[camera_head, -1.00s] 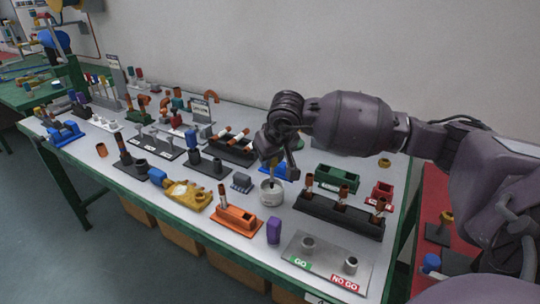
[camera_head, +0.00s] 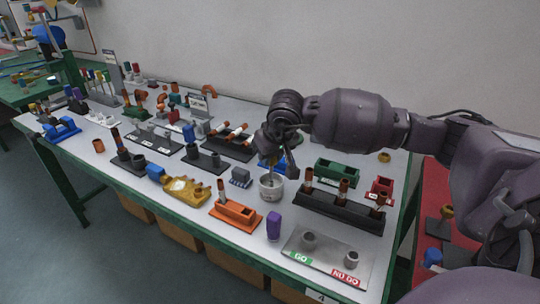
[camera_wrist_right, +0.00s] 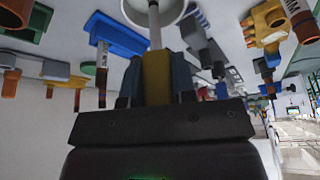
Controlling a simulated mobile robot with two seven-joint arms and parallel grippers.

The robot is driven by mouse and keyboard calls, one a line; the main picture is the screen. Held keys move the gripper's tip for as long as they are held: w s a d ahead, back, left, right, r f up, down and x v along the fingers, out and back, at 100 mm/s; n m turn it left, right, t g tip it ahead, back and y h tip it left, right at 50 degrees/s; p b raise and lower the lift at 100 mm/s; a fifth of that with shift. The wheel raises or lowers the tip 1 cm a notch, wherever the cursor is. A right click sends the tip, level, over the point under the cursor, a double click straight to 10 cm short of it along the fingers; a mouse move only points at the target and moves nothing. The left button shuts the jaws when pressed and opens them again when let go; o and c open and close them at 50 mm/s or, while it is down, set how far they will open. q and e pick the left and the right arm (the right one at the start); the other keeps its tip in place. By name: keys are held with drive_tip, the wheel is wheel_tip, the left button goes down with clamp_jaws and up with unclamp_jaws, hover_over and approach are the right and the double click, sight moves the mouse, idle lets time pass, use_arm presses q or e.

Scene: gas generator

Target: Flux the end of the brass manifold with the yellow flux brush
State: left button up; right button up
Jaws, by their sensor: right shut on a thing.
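My right gripper (camera_head: 280,163) is over the white pot (camera_head: 271,188) in the middle of the bench. In the wrist view the gripper (camera_wrist_right: 157,82) is shut on the yellow handle of the flux brush (camera_wrist_right: 157,72). The brush's pale shaft runs from the handle into the mouth of the white pot (camera_wrist_right: 133,12); its tip is hidden. The brass manifold (camera_head: 187,190) lies to the left of the pot, apart from the brush. It also shows in the wrist view (camera_wrist_right: 266,22). My left gripper is not in view.
An orange block (camera_head: 236,215) and a purple piece (camera_head: 274,226) stand in front of the pot. A black rack with copper tubes (camera_head: 340,208) is to its right. A small grey block (camera_head: 241,177) stands between pot and manifold.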

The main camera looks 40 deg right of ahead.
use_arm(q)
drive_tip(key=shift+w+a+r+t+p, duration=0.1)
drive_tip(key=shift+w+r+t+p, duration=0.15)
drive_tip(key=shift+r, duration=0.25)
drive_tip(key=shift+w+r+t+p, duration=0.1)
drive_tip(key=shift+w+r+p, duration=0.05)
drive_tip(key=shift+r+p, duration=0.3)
use_arm(e)
drive_tip(key=shift+r, duration=3)
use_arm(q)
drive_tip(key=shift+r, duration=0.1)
